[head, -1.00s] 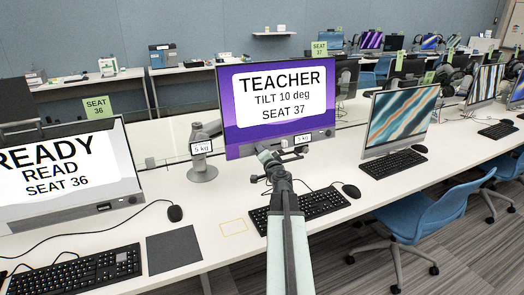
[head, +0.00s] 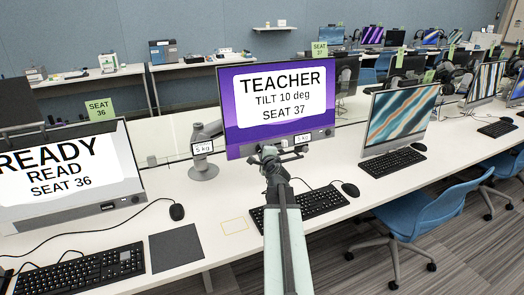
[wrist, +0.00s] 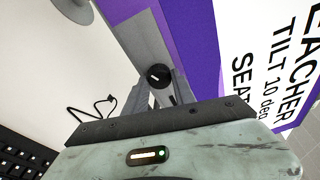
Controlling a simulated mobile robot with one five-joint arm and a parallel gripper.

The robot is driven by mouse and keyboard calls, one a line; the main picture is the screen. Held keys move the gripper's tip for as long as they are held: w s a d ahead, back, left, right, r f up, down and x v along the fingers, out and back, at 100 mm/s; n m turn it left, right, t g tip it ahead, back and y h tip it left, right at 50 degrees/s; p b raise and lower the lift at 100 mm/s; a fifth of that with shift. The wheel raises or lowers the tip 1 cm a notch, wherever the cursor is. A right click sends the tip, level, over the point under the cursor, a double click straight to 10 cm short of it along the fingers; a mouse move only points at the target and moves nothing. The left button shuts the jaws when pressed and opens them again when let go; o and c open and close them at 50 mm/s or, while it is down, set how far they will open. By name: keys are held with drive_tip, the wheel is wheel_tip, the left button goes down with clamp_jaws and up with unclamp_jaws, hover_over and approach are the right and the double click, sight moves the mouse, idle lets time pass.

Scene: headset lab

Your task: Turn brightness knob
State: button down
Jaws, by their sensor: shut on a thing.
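The TEACHER monitor (head: 238,110) with a purple screen stands at seat 37, in the middle of the head view. My gripper (head: 270,151) is at its lower bezel and hides part of it there. In the wrist view, the round black brightness knob (wrist: 158,75) with a pale mark sits on the grey bezel (wrist: 146,38). My gripper (wrist: 160,88) is at the knob and shut on it; the fingertip contact is partly hidden by the dark gripper body.
A stand with a 5 kg label (head: 203,147) is left of the monitor. A keyboard (head: 318,203) and mouse (head: 350,189) lie in front. The READY monitor (head: 70,170) is at left; a blue chair (head: 420,215) is at right.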

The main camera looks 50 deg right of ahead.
idle(0.6)
drive_tip(key=c, duration=1)
unclamp_jaws()
drive_tip(key=shift+c, duration=0.2)
